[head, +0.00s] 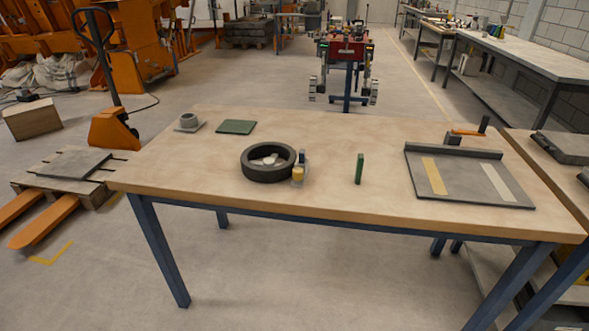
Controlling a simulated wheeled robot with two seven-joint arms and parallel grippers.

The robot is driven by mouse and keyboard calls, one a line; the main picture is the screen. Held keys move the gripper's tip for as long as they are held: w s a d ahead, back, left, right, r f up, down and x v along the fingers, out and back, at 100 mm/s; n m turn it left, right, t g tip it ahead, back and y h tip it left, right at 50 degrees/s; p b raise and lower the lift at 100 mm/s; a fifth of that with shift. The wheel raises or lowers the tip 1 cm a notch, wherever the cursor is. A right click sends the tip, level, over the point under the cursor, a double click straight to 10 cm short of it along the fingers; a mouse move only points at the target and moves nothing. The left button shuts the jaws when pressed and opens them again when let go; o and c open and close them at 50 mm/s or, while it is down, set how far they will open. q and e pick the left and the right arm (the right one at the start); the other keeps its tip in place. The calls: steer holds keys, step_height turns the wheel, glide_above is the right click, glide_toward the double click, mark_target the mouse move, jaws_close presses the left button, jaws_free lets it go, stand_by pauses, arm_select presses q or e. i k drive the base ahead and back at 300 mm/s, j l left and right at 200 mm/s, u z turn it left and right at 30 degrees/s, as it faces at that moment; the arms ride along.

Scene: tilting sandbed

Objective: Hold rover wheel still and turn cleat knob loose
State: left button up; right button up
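A dark, thick-walled ring that looks like the rover wheel (266,177) lies flat on the wooden table, left of the middle. Pale grey pieces (270,160) show inside it. A small grey upright fitting (304,158) stands at its right side, with a yellow knob-like cylinder (298,173) at its front; this may be the cleat knob. I cannot tell whether the fitting is fixed to the wheel or only touches it. Neither of my grippers is in view.
The table (320,207) also holds a green upright block (359,168), a grey board with two strips (461,187), an orange-handled tool (467,132), a green mat (236,127) and a grey cup on a plate (189,121). The front left of the table is clear.

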mark_target(297, 172)
steer(key=i+j+z, duration=0.4)
steer(key=i+j, duration=0.95)
steer(key=i, duration=0.15)
